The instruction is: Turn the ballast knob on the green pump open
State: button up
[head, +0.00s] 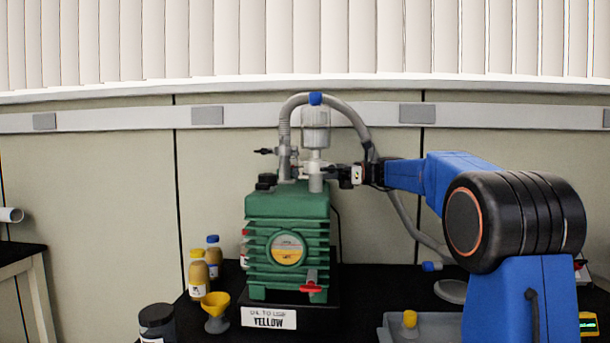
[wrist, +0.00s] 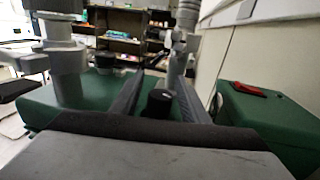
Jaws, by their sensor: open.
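The green pump (head: 287,205) stands upright on the dark bench, with a yellow round sight glass on its front. A black cap or knob (head: 266,181) sits on its top left. In the wrist view, a black knob with a white mark (wrist: 160,101) shows between my fingers on the green pump top (wrist: 95,100); I cannot tell if a finger touches it. My gripper (head: 336,175) is over the pump's top right, beside the grey fitting; it also shows in the wrist view (wrist: 159,78). The fingers are apart, with nothing gripped.
A clear filter (head: 316,128) and a grey hose (head: 345,104) rise above the pump, close to my gripper. A red handle (head: 311,287) is low on its front. Bottles (head: 199,273), a yellow funnel (head: 215,303) and a sign (head: 268,318) stand left and front. A grey tray (head: 440,328) lies right.

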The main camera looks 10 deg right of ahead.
grip_shut()
jog(key=shift+m+t, duration=0.3)
jog(key=shift+t, duration=0.2)
jog(key=m+t, duration=0.2)
jog(key=t, duration=0.1)
jog(key=shift+w+h, duration=0.35)
jog(key=shift+h, duration=0.05)
jog(key=m+t, duration=0.1)
jog(key=m+t+h, duration=0.1)
jog(key=t, duration=0.1)
jog(key=w+m+t+h, duration=0.1)
jog(key=shift+d, duration=0.3)
jog(key=shift+w+d+m+t+h, duration=0.2)
jog(key=shift+m+t+h, duration=0.65)
jog(key=shift+t+h, duration=0.15)
jog(key=shift+w+d+m+t+h, duration=0.2)
jog(key=shift+m+t+h, duration=0.65)
jog(key=shift+t+h, duration=0.15)
